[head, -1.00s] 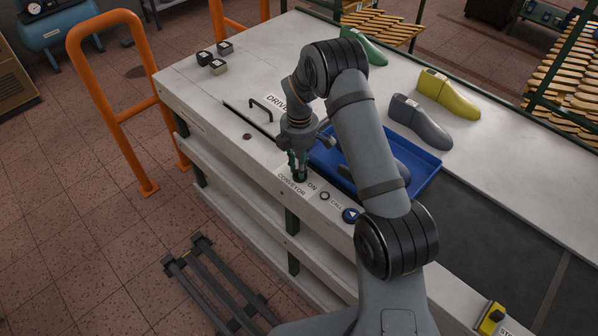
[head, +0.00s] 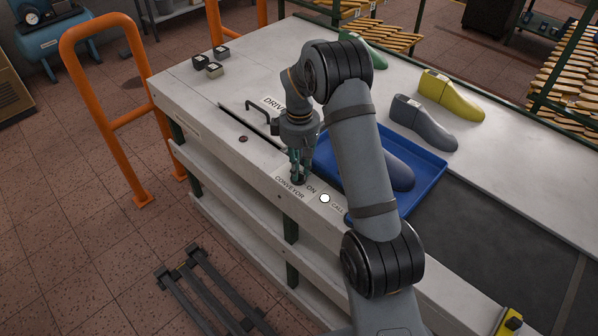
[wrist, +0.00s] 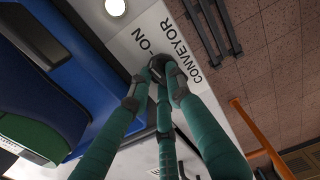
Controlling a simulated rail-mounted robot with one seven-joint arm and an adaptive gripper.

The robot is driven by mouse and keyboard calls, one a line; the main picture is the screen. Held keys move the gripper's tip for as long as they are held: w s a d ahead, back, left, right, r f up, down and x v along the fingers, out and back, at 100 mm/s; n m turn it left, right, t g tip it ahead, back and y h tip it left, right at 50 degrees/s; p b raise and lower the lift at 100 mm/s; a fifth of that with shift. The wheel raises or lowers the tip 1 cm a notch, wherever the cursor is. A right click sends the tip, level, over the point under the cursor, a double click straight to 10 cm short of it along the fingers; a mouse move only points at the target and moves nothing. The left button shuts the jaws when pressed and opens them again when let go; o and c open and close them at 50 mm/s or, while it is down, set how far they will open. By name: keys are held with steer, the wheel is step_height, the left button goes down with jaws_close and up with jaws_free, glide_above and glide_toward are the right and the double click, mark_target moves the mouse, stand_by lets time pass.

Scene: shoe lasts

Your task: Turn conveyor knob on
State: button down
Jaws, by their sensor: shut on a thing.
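The conveyor knob (wrist: 158,62) is a small dark round knob on the pale bench top, between the words CONVEYOR and ON in the wrist view. My gripper (head: 298,178) points down at it in the head view and is shut on it; the green fingers (wrist: 160,82) meet around it in the wrist view. The fingers cover much of the knob, so its exact pointing direction is hard to tell. A round lamp (head: 325,198) beside the ON label glows white. The lamp also shows in the wrist view (wrist: 115,7).
A blue tray (head: 434,168) holding a dark shoe last (head: 401,176) lies just right of my gripper, partly behind my arm. A black handle (head: 255,104) stands behind the gripper. Grey (head: 425,124) and yellow (head: 453,99) lasts stand farther back. An orange rail (head: 76,95) is left.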

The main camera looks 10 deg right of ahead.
steer(key=shift+m+b, duration=0.35)
steer(key=shift+m, duration=0.45)
steer(key=c, duration=1.7)
jaws_free()
steer(key=shift+o, duration=0.6)
step_height(320, 180, up, 12)
